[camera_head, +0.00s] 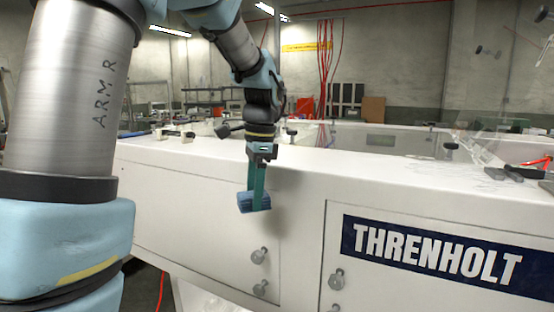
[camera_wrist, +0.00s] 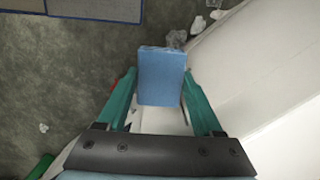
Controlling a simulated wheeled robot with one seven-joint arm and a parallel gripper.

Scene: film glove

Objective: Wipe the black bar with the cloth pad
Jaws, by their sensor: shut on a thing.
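My gripper (camera_head: 256,187) points downward in front of the white cabinet's side, with its green fingers shut on the blue cloth pad (camera_head: 254,202). In the wrist view the pad (camera_wrist: 161,76) is a flat blue block between the two green fingertips (camera_wrist: 161,88). The pad hangs in the air, below the level of the cabinet top; I cannot tell its exact distance from the cabinet face. I cannot make out the black bar for certain in either view.
The white cabinet (camera_head: 208,209) has a THRENHOLT label (camera_head: 440,252) and several round knobs on its front. Its long top (camera_head: 330,170) carries small tools at the left and right. The wrist view shows grey floor (camera_wrist: 60,75) with scraps and dark mats (camera_wrist: 95,10).

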